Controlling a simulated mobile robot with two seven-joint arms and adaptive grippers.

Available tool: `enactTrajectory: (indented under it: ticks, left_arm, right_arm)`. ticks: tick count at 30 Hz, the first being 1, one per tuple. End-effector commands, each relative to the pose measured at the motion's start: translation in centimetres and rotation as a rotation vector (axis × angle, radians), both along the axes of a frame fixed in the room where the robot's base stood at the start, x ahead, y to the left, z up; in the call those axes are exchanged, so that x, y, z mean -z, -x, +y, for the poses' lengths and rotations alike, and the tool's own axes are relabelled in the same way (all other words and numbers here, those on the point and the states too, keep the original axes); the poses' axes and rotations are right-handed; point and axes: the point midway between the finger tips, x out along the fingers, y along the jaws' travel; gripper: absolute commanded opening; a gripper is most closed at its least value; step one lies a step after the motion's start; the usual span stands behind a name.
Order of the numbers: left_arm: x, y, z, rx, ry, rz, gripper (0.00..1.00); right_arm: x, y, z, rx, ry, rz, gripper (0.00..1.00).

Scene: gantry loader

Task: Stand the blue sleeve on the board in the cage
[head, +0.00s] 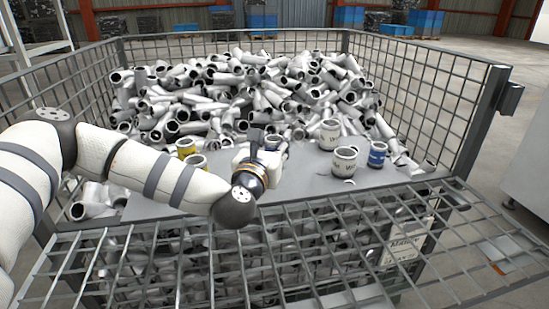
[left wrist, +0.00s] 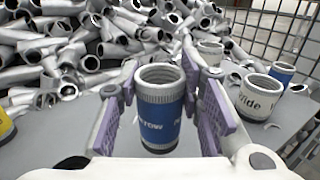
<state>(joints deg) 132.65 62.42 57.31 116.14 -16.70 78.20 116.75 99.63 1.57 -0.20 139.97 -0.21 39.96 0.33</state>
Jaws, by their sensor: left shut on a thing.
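In the left wrist view a blue sleeve (left wrist: 158,125) with a pale ribbed rim and white lettering stands upright between the purple finger pads of my left gripper (left wrist: 160,95). My left gripper is shut on it. In the head view my left gripper (head: 262,155) is over the grey board (head: 300,185), and its body hides most of the held sleeve. I cannot tell whether the sleeve's base touches the board. Another blue sleeve (head: 377,154) stands on the board at the right. The wire cage (head: 470,120) surrounds the board. My right gripper is not in view.
White sleeves (head: 344,161) (head: 330,133) stand right of the gripper. Grey pipe pieces (head: 240,90) pile behind. The folded mesh front (head: 300,240) lies nearer me. Bare board shows in front.

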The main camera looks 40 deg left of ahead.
Motion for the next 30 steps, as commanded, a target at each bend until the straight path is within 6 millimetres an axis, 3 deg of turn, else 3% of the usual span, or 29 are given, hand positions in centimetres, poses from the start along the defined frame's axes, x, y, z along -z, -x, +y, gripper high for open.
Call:
enactTrajectory:
  ticks: [4,15,16,18,30]
  left_arm:
    - [3.2,-0.1,0.1,0.0,-0.002,0.004,0.0]
    - [3.6,-0.1,0.1,0.0,-0.002,-0.002,0.0]
    - [3.6,0.0,0.1,0.0,-0.001,0.0,0.38]
    - [3.5,0.0,0.1,0.0,-0.001,0.0,0.53]
    - [3.1,0.6,-0.2,0.001,-0.001,0.0,0.53]
  right_arm:
    - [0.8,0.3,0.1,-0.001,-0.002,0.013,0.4]
    - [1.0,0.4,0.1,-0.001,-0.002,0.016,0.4]
    - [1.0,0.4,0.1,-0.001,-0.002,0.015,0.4]
    - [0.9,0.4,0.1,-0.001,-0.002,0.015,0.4]
    - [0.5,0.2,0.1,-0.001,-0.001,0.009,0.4]
